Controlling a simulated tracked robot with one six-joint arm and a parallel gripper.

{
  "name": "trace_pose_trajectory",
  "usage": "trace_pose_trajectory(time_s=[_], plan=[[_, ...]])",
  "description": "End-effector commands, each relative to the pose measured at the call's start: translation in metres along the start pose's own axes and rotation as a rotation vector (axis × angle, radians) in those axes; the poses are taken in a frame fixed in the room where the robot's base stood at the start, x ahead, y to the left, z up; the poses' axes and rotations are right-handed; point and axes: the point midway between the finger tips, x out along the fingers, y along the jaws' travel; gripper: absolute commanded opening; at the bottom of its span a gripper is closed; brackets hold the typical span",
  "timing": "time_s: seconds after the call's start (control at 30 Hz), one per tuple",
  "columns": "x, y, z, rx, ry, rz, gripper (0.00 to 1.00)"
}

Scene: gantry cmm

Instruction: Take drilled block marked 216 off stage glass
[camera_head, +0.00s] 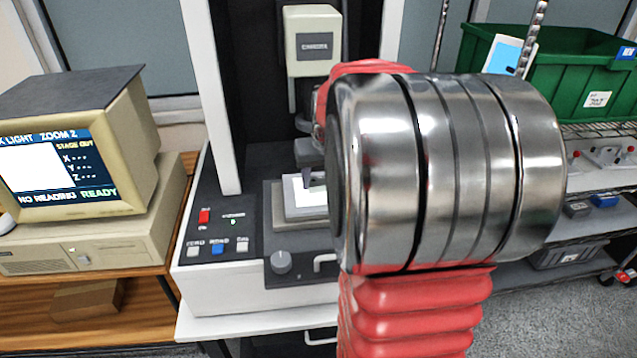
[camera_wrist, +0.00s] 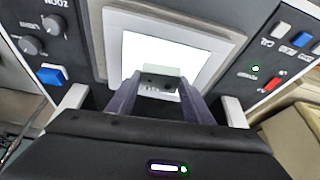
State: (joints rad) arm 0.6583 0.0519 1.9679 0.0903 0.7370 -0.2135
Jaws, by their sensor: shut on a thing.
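The drilled block (camera_wrist: 160,71) is a small pale grey-green piece with dark holes, in the middle of the wrist view. Its marking is too small to read. My gripper (camera_wrist: 157,90) has one dark finger on each side of the block and is shut on it. The bright white stage glass (camera_wrist: 135,57) lies behind and below the block. I cannot tell if the block touches the glass. In the head view my fingertip shows over the stage glass (camera_head: 305,198); my metal wrist hides the block and the right part of the stage.
The measuring machine's head (camera_head: 313,45) hangs above the stage. A control panel (camera_head: 222,225) with buttons is left of the stage. A monitor (camera_head: 75,150) on a wooden bench reads "NO READING READY". A green crate (camera_head: 560,75) stands on a shelf at the right.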

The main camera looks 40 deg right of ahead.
Motion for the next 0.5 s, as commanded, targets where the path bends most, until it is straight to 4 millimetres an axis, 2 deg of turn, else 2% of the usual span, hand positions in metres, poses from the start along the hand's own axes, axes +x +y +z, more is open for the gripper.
trace_pose_trajectory(time_s=[0.5], plan=[[-0.075,0.000,-0.032,0.000,0.004,0.001,0.22]])
